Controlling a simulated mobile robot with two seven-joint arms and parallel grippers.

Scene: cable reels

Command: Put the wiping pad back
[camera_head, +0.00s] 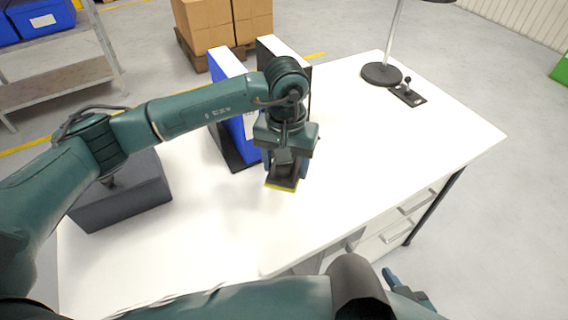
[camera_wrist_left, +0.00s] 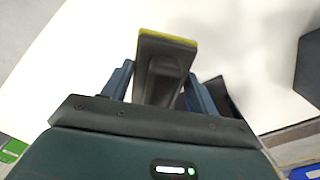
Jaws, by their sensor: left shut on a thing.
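The wiping pad (camera_head: 283,182) is a dark block with a yellow edge at its lower side. My left gripper (camera_head: 284,160) is shut on it over the middle of the white table, just in front of the binders. In the left wrist view the pad (camera_wrist_left: 166,55) stands out between the two blue-grey fingers of the gripper (camera_wrist_left: 160,90). I cannot tell whether its yellow face touches the table. My right gripper (camera_head: 408,288) shows only in part at the bottom of the head view, beyond the table's front edge; its jaw opening is unclear.
A dark grey box (camera_head: 122,196) stands on the table's left side. Blue and black binders (camera_head: 234,95) stand in a dark holder behind my left gripper. A lamp base (camera_head: 382,74) and a small dark plate with a knob (camera_head: 407,94) are at the back right. The table's right half is clear.

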